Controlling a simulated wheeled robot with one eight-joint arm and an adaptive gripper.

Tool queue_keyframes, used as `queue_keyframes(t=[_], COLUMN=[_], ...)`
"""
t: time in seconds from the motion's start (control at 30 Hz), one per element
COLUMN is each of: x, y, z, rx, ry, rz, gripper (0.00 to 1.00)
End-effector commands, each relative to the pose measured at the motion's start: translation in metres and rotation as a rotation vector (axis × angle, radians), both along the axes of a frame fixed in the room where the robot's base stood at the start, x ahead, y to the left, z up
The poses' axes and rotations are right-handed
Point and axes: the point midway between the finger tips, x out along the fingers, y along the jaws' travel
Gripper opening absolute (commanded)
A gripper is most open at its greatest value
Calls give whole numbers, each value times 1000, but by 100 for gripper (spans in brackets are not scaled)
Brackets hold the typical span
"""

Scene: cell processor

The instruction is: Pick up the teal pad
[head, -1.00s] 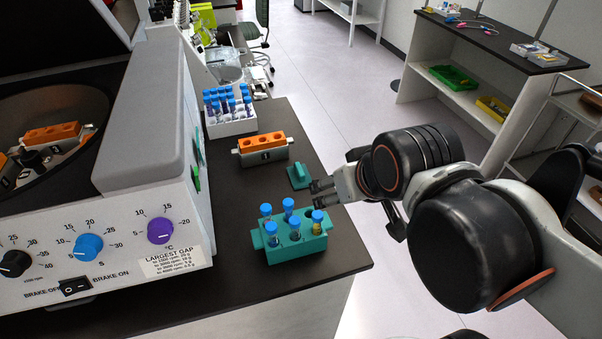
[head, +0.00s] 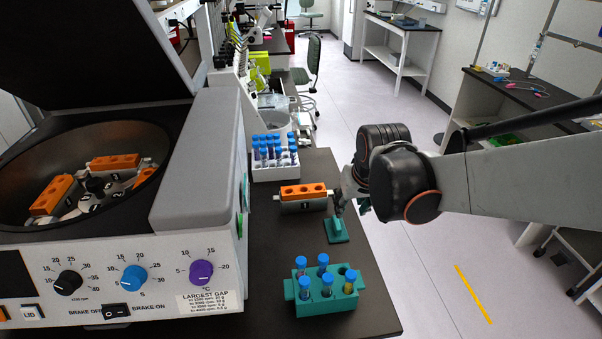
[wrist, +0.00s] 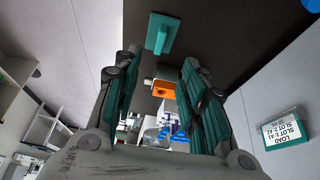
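The teal pad (head: 337,230) is a flat plate with a raised handle, lying on the dark bench top near its right edge. It also shows in the wrist view (wrist: 162,33), at the top, just beyond the space between my fingers. My gripper (head: 340,205) is right beside the pad in the head view, by its upper side. In the wrist view, the two teal-lined fingers of my gripper (wrist: 160,85) stand apart with nothing between them. Whether a fingertip touches the pad cannot be told.
A teal tube rack (head: 320,303) with blue-capped tubes stands in front of the pad. An orange-topped holder (head: 303,197) and a white tube rack (head: 275,160) stand behind it. The open centrifuge (head: 110,250) fills the left. Free bench lies left of the pad.

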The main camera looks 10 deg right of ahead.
Motion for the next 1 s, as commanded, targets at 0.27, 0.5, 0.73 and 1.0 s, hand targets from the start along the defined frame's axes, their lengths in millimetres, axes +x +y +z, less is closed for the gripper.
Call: queue_keyframes(t=[0.27,0.5,0.73,1.0], x=[23,36,50,56], y=[0,1,1,1], z=[-19,-53,-87,-100], rx=[0,0,0,0], ry=[28,28,28,28], rz=[0,0,0,0], gripper=[38,38,38,38])
